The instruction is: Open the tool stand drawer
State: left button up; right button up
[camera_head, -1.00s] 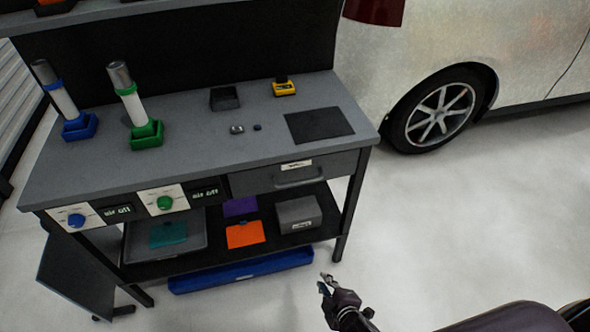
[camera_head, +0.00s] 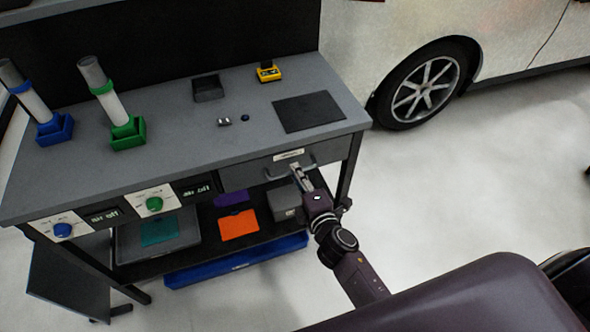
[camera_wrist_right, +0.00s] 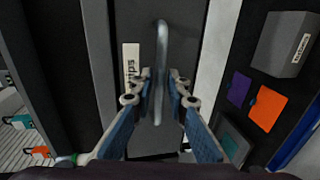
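The tool stand (camera_head: 200,135) is a grey-topped workbench with a dark back panel. Its grey drawer (camera_head: 240,178) sits under the right part of the top, with a white label and a bar handle (camera_head: 309,167); the drawer looks closed. My right gripper (camera_head: 297,170) is at the drawer front by the handle. In the right wrist view the handle (camera_wrist_right: 162,70) runs between the two open fingers of the right gripper (camera_wrist_right: 160,80), with gaps on both sides. The gripper hides part of the handle in the head view. My left gripper is not in view.
Air-control knobs, one blue (camera_head: 62,230) and one green (camera_head: 154,204), are left of the drawer. The lower shelf holds an orange item (camera_head: 238,224) and a grey box (camera_head: 285,203). A blue tray (camera_head: 235,260) lies below. Floor to the right is clear, towards a car (camera_head: 480,40).

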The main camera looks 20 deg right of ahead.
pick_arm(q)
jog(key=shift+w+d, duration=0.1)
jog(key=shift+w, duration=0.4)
pick_arm(e)
jog(key=shift+x, duration=0.8)
jog(key=shift+c, duration=0.4)
grip_shut()
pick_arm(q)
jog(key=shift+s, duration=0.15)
